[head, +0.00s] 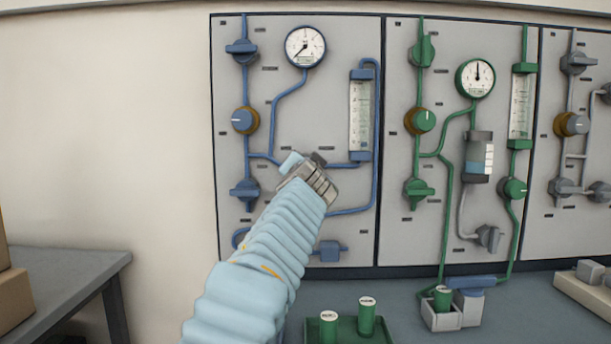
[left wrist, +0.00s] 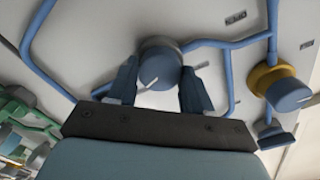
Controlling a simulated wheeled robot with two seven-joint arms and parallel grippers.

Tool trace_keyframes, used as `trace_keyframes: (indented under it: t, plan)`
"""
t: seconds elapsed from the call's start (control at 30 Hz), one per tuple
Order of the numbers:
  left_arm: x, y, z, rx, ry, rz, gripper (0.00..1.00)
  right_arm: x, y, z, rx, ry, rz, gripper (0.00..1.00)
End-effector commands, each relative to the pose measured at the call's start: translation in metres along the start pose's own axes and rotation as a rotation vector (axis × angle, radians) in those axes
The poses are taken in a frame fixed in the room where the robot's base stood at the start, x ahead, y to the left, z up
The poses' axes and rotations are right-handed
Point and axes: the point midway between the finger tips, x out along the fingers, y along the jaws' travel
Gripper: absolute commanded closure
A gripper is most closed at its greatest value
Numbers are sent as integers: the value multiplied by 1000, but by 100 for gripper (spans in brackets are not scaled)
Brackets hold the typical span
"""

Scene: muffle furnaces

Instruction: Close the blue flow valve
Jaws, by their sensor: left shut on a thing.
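The blue flow valve is a round blue knob (left wrist: 160,68) with a short white pointer mark and a grey collar, joined to blue pipes on the panel. In the left wrist view, the two dark blue fingers of my left gripper (left wrist: 160,86) stand on either side of it, shut on it. The pointer mark slants toward the lower left there. In the head view, my left gripper (head: 310,176) is at the middle of the blue-piped panel (head: 230,80) and hides the knob. My right gripper is not in view.
The blue panel also bears a gauge (head: 305,47), a blue knob on a gold collar (head: 245,120) and a flow tube (head: 360,115). A green-piped panel (head: 395,60) is to the right. A green tray (head: 345,327) with green-sided containers sits on the bench below.

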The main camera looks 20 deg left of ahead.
Motion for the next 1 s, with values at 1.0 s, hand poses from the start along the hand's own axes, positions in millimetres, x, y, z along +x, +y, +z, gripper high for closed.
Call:
trace_keyframes:
  t: [1.0]
  plan:
    - [0,0,0,330,0,0,80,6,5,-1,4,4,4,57]
